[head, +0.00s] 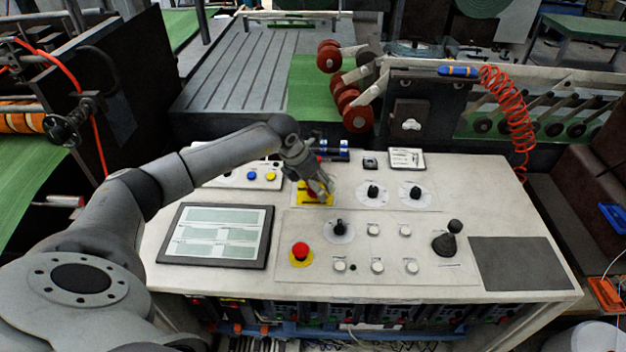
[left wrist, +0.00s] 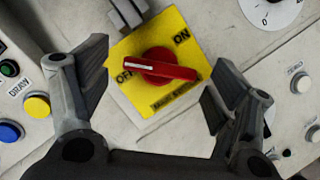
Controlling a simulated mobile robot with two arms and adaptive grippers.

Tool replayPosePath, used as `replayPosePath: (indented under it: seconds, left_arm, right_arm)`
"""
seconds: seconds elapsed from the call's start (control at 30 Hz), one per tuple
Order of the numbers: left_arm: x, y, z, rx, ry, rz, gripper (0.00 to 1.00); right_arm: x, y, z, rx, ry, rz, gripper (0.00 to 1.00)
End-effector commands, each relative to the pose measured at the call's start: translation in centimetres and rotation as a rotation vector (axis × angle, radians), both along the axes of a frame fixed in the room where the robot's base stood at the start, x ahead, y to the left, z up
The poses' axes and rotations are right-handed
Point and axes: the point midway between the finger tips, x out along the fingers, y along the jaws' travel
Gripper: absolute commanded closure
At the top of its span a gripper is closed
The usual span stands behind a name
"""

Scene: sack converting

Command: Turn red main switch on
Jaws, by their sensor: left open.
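The red main switch (left wrist: 158,68) is a rotary knob with a bar handle on a square yellow plate (left wrist: 178,22) marked OFF and ON. One end of the handle lies by the OFF label, and the other points right, below ON. In the head view the yellow plate (head: 316,202) sits near the console's back, partly hidden by my gripper. My left gripper (head: 313,182) is over the switch, pointing down at it. In the left wrist view its fingers are spread wide, one on each side of the switch, with nothing between them gripped. My right gripper is not in view.
The console (head: 480,190) has black rotary knobs, several white buttons, a joystick (head: 450,237) and a screen (head: 216,235). A red emergency button (head: 300,251) stands in front of the switch. Blue and yellow buttons (left wrist: 37,105) are left of it. Machinery stands behind the console.

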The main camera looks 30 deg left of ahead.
Motion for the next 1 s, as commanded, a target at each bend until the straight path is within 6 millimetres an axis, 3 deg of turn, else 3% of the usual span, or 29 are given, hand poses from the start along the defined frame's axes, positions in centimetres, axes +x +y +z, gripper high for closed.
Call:
replayPosePath:
  seconds: [0.37, 0.7, 1.0]
  left_arm:
    - [0.17, -0.05, -0.56, 0.0, 0.0, -0.001, 0.18]
    - [0.17, -0.04, -0.52, 0.0, 0.0, 0.0, 0.62]
    - [0.22, 0.03, -0.69, 0.0, 0.0, -0.031, 0.63]
  right_arm:
    - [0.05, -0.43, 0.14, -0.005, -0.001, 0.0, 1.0]
    - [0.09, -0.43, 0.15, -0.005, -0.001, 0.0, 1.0]
    - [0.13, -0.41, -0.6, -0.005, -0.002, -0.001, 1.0]
